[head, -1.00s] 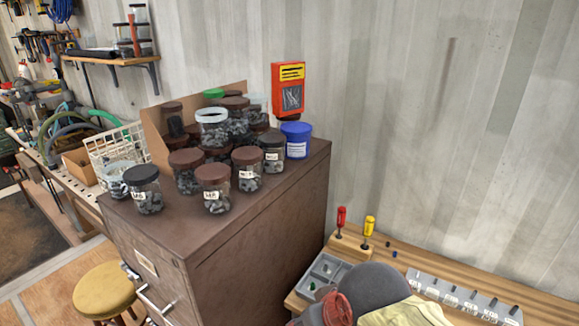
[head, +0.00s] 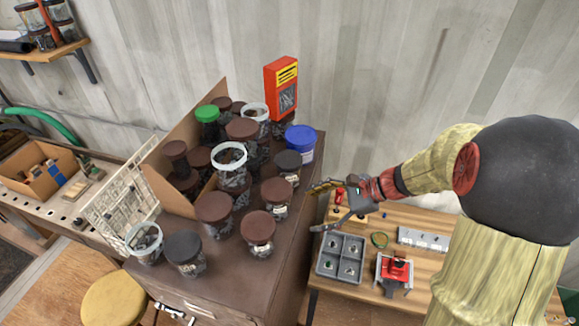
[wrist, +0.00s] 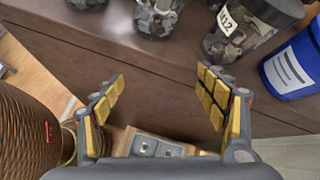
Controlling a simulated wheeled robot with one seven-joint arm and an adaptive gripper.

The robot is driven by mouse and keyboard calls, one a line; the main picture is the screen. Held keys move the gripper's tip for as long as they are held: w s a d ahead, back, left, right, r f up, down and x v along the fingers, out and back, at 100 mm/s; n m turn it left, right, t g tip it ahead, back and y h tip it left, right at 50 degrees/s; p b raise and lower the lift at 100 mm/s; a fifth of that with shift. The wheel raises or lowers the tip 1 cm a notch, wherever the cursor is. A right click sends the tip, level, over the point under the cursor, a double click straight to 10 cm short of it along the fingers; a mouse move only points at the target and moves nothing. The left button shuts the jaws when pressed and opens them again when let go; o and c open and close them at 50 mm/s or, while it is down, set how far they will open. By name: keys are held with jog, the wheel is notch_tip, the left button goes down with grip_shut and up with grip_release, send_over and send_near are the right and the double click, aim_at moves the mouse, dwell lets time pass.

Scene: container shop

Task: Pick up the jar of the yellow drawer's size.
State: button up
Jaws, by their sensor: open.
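Several glass jars of dark hardware stand on a brown cabinet (head: 262,285). Near its right edge are a black-lidded jar (head: 288,165) and two brown-lidded jars (head: 276,195) (head: 257,232). In the wrist view, the black-lidded jar (wrist: 238,35) bears a label that seems to read M12. Another jar (wrist: 158,18) stands left of it, its label out of sight. My gripper (head: 320,208) is open and empty, just off the cabinet's right side; its fingers (wrist: 162,82) point toward the cabinet edge, apart from the jars. I cannot make out a yellow drawer.
A blue tub (head: 300,145) stands behind the black-lidded jar, close to its right in the wrist view. More jars, a cardboard panel (head: 200,125) and a red box (head: 282,88) crowd behind. A wooden bench (head: 345,302) with a grey tray (head: 341,257) lies below right.

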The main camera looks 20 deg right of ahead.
aim_at(289, 175)
jog(key=w+d+r+m+t+y, duration=0.1)
jog(key=w+r+m+t, duration=0.4)
jog(key=w, duration=0.3)
jog(key=shift+m+g, duration=0.5)
jog(key=shift+m, duration=0.1)
jog(key=p+x, duration=0.1)
jog(key=x, duration=0.1)
jog(key=p+x, duration=0.1)
jog(key=x, duration=0.2)
jog(key=p+x, duration=0.1)
jog(key=x, duration=0.1)
jog(key=shift+w+a+r, duration=0.1)
jog(key=shift+a+r, duration=0.1)
jog(key=shift+a, duration=0.2)
jog(key=shift+c, duration=0.8)
jog(key=c, duration=1.4)
